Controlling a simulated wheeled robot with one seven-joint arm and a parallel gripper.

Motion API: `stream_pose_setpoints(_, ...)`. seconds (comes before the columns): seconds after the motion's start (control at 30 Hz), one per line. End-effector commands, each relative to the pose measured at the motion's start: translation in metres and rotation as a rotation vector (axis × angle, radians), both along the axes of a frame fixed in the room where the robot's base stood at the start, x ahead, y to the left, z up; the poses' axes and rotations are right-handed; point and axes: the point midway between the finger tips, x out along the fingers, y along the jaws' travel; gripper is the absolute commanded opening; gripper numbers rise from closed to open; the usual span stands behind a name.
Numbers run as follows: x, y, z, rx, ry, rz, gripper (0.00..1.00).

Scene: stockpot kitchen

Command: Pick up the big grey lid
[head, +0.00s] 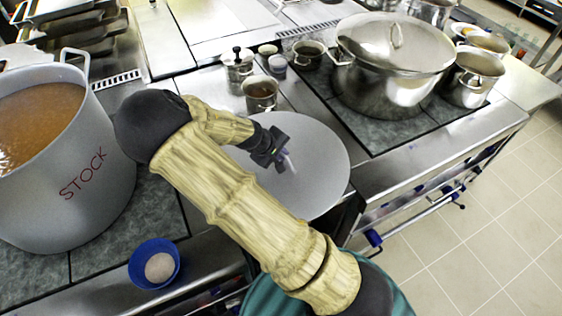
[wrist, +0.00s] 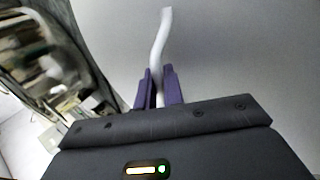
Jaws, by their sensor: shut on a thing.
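The big grey lid (head: 325,160) is a wide flat disc in the middle of the head view, over the steel counter between the two stove areas. My gripper (head: 285,160) is at the lid's middle, with its fingers shut on the lid's pale handle. In the wrist view the purple fingers of my gripper (wrist: 159,88) close on both sides of the white curved handle (wrist: 160,40). The lid's grey surface (wrist: 230,50) fills most of that view. I cannot tell whether the lid touches the counter. My arm hides part of its near left side.
A large open STOCK pot (head: 100,190) of brown liquid stands at left. A blue bowl (head: 154,264) is in front of it. A lidded steel pot (head: 390,75) stands on the right stove. Small pots (head: 260,92) stand behind the lid. Tiled floor (head: 480,240) is clear at right.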

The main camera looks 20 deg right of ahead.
Motion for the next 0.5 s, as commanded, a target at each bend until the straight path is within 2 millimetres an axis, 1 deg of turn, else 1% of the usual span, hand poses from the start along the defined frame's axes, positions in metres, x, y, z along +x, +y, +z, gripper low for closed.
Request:
stream_pose_setpoints(0.03, 0.001, 0.001, 0.011, 0.003, -0.005, 0.002, 0.00)
stream_pose_setpoints(0.2, 0.001, 0.001, 0.038, 0.001, -0.004, 0.004, 0.00)
stream_pose_setpoints(0.33, 0.001, 0.000, 0.048, 0.000, -0.002, 0.001, 0.00)
stream_pose_setpoints(0.5, 0.000, 0.000, 0.050, 0.000, -0.001, 0.001, 0.00)
